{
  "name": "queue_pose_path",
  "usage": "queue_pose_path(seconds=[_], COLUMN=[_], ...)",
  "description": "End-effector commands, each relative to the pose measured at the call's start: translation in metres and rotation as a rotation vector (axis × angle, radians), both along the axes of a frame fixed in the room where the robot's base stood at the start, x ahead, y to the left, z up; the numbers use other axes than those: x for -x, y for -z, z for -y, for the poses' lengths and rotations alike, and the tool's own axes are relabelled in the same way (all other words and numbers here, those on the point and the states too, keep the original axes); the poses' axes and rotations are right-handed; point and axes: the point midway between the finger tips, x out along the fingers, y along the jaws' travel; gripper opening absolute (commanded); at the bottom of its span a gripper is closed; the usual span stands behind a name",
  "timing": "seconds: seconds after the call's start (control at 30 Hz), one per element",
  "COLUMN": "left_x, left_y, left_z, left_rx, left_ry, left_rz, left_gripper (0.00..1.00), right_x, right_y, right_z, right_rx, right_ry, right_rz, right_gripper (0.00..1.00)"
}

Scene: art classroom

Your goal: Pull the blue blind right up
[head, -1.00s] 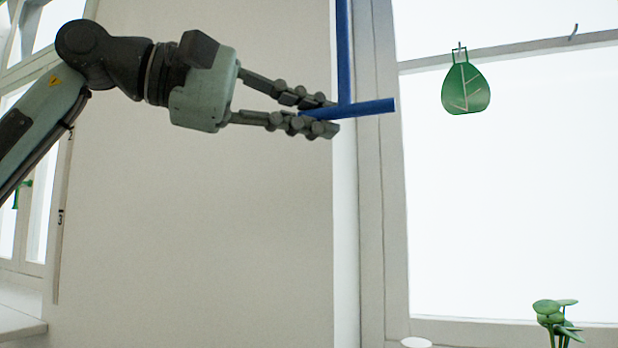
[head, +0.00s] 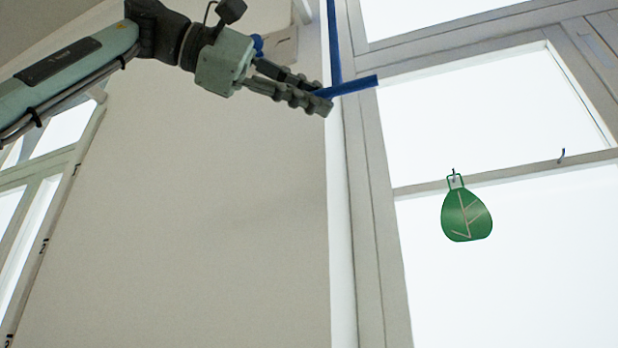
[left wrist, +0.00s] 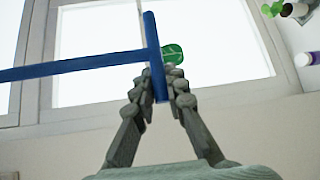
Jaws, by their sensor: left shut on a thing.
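A blue crossbar (head: 356,85) hangs at the lower end of a narrow blue strip (head: 334,40), forming an upside-down T beside the window frame. My left gripper (head: 322,98) is shut on the left end of the crossbar, which sticks out to the right past the fingertips. In the left wrist view the crossbar (left wrist: 151,32) runs between the fingers of the gripper (left wrist: 160,88), and the strip (left wrist: 75,67) leads off to the left. The strip's upper end is out of the head view. No wide blind cloth shows. My right gripper is not in view.
A green leaf ornament (head: 467,214) hangs from a hook on the window's crosspiece, right of and below the crossbar. A plain pale wall (head: 200,220) lies below my left arm. A small blue round thing (head: 257,44) shows behind the gripper. Another window (head: 30,210) stands at left.

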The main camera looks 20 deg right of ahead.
Motion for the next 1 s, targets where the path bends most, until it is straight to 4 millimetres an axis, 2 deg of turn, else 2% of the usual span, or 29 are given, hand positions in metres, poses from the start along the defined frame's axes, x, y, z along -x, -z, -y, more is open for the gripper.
queue_pose_path(seconds=[0.03,0.33,0.37,0.5,0.83,1.0], left_x=[0.000,-0.001,-0.001,-0.001,0.000,0.002], left_y=[-0.006,-0.008,-0.008,-0.007,-0.005,-0.008], left_z=[-0.002,-0.003,-0.003,-0.003,-0.004,-0.023], left_rx=[0.014,0.020,0.020,0.018,0.013,0.015], left_ry=[-0.004,-0.006,-0.006,-0.006,-0.004,-0.005], left_rz=[0.002,0.003,0.003,0.002,0.001,0.002], left_gripper=[0.00,0.00,0.16,0.34,0.34,0.34], right_x=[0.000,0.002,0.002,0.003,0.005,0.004], right_y=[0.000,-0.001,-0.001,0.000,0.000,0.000], right_z=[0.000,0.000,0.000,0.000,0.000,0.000], right_rx=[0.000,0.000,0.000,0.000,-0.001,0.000], right_ry=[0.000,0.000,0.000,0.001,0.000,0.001], right_rz=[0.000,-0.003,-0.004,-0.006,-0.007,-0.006], right_gripper=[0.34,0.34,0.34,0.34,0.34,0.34])
